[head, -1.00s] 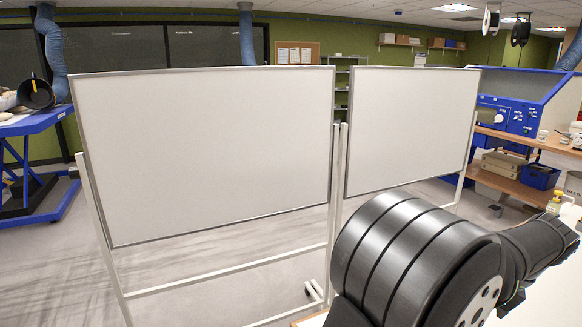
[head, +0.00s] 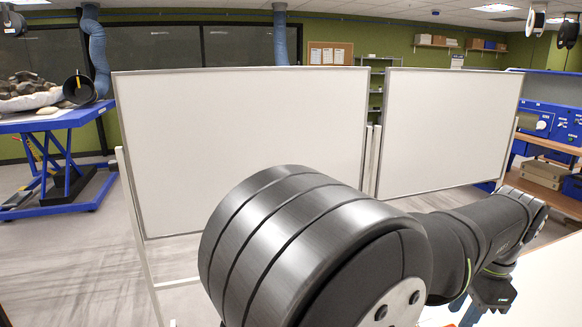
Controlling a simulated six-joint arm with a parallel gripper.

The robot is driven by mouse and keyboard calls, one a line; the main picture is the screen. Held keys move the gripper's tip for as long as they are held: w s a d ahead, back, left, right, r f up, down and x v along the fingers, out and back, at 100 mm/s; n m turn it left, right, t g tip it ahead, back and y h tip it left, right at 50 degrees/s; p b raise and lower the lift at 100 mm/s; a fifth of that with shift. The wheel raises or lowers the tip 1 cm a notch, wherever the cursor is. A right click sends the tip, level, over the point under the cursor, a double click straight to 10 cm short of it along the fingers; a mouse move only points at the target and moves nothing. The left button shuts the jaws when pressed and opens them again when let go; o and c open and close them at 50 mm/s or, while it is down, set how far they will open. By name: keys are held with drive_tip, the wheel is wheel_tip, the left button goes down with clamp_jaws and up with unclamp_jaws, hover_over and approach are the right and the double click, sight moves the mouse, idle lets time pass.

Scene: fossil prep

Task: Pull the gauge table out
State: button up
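I cannot make out a gauge table for certain in the head view. A pale tabletop (head: 548,283) shows at the lower right, partly behind my arm, and I cannot tell whether it belongs to that table. My arm crosses the lower middle and reaches right. At its far end, a dark part that looks like my gripper (head: 492,292) hangs low, in front of or over the pale top. Its fingers are too small and dark to read, and I see nothing held in it.
Two white boards, a left one (head: 245,140) and a right one (head: 450,130), stand across the middle behind my arm. A blue lift table (head: 45,122) with rocks stands at the left. Blue equipment (head: 550,120) and wooden shelving (head: 548,172) stand at the right. Grey floor is open at the lower left.

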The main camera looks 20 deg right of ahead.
drive_tip(key=shift+c, duration=0.4)
clamp_jaws()
drive_tip(key=w+d+f+n+g+y, duration=0.1)
drive_tip(key=w+d+f+n+g, duration=0.4)
drive_tip(key=w+d+f+n, duration=0.75)
drive_tip(key=s+f+n, duration=0.1)
drive_tip(key=f, duration=0.1)
drive_tip(key=s+f+n, duration=0.1)
drive_tip(key=s+f, duration=0.1)
drive_tip(key=s+a+f+n, duration=0.1)
drive_tip(key=f+n, duration=0.1)
drive_tip(key=shift+s+f, duration=0.1)
drive_tip(key=shift+s, duration=0.25)
drive_tip(key=s, duration=0.1)
drive_tip(key=a, duration=0.1)
drive_tip(key=s, duration=0.1)
drive_tip(key=shift+s+a+f, duration=0.15)
drive_tip(key=shift+s+f, duration=0.15)
drive_tip(key=shift+s, duration=0.05)
drive_tip(key=shift+s+a, duration=0.3)
drive_tip(key=shift+s, duration=0.25)
